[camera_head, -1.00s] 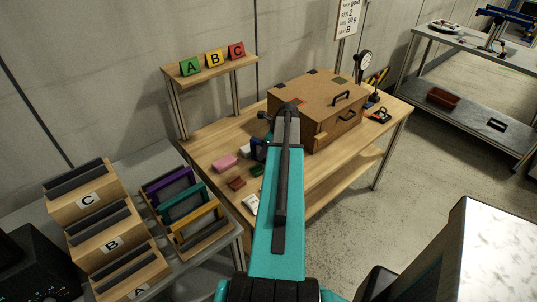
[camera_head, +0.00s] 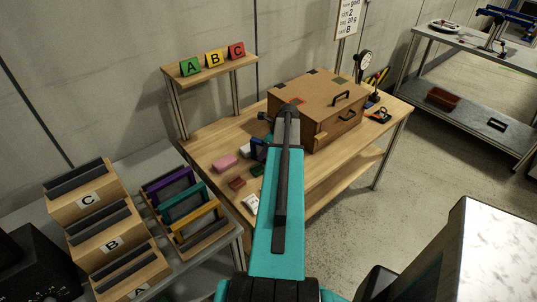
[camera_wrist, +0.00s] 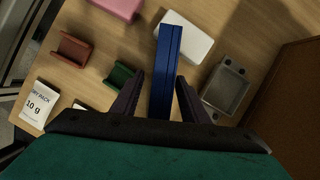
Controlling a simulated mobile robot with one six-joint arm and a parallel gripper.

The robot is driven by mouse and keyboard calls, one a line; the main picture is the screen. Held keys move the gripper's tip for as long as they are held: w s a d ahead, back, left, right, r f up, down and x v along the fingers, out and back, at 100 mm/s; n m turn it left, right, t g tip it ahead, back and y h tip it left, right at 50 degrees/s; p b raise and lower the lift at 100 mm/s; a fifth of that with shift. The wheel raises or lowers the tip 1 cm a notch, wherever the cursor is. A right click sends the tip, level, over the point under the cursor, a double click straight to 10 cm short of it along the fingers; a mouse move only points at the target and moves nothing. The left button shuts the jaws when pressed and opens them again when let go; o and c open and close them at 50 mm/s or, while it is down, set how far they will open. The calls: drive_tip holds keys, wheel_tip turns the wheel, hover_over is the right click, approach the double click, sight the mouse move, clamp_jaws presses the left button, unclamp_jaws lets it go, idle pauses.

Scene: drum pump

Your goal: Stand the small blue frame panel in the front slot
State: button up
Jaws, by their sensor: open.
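The small blue frame panel (camera_wrist: 168,62) is seen nearly edge-on in the wrist view, as a narrow upright bar. In the head view a bit of blue (camera_head: 258,149) shows left of my arm on the wooden bench. My gripper (camera_wrist: 159,82) is open, with one dark finger on each side of the panel's lower part. I cannot tell whether either finger touches it. A stepped wooden stand with dark slots and labels C (camera_head: 87,200), B (camera_head: 112,244) and A stands at the lower left. Which slot is the front slot is not marked.
A rack (camera_head: 184,212) of purple, teal and yellow frames stands beside the stepped stand. Near the panel lie a white block (camera_wrist: 186,38), a pink block (camera_wrist: 118,8), a red holder (camera_wrist: 73,48), a green holder (camera_wrist: 119,75) and a grey tray (camera_wrist: 226,90). A large wooden box (camera_head: 318,105) stands behind.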

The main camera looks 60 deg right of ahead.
clamp_jaws()
drive_tip(key=shift+r, duration=0.1)
idle(0.3)
drive_tip(key=shift+r+b, duration=0.95)
drive_tip(key=shift+r, duration=1)
drive_tip(key=s+a+b, duration=0.5)
drive_tip(key=s+a, duration=0.1)
drive_tip(key=a, duration=0.5)
drive_tip(key=shift+s+a+r+b, duration=0.2)
drive_tip(key=shift+s+r+b, duration=0.2)
drive_tip(key=shift+r, duration=0.05)
drive_tip(key=b, duration=0.4)
drive_tip(key=shift+s+a, duration=0.1)
drive_tip(key=shift+a, duration=0.1)
